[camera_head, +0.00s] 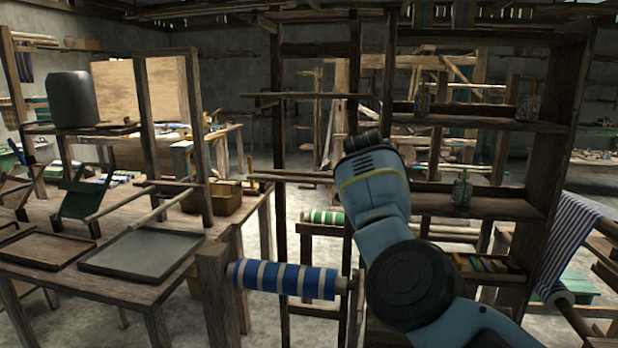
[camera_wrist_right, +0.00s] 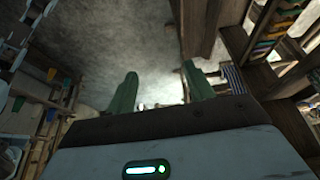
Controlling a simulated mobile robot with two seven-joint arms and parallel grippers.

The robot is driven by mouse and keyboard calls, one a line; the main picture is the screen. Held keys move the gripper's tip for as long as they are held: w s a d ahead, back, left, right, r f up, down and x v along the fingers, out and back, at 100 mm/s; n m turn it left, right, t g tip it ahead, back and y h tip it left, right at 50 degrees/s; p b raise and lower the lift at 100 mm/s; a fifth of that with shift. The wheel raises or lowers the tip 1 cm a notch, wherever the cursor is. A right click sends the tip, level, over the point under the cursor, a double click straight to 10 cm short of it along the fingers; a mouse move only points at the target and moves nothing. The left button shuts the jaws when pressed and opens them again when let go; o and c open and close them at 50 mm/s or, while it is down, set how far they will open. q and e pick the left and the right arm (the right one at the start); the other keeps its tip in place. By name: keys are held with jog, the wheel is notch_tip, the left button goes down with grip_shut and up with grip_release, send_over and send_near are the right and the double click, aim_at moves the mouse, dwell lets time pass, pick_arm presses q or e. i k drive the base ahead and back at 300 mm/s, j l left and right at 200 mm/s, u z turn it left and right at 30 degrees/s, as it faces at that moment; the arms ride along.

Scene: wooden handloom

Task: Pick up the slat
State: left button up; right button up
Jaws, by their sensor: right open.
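Thin wooden slats lie level in the head view: one (camera_head: 310,95) above and left of my right gripper, another (camera_head: 290,178) lower, its right end meeting the outline of my right wrist. I cannot tell which is the task's slat. My right gripper (camera_head: 362,141) is raised in front of the wooden frame and shelf. Its fingers are not clear in the head view. In the right wrist view its two green fingers (camera_wrist_right: 160,88) stand apart with nothing between them. My left gripper is not in view.
A roller wound with blue and white cloth (camera_head: 285,280) is in front. A dark shelf (camera_head: 476,205) with jars is behind my right arm. Striped cloth (camera_head: 568,240) hangs at right.

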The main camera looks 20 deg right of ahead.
aim_at(295, 173)
jog(key=i, duration=2)
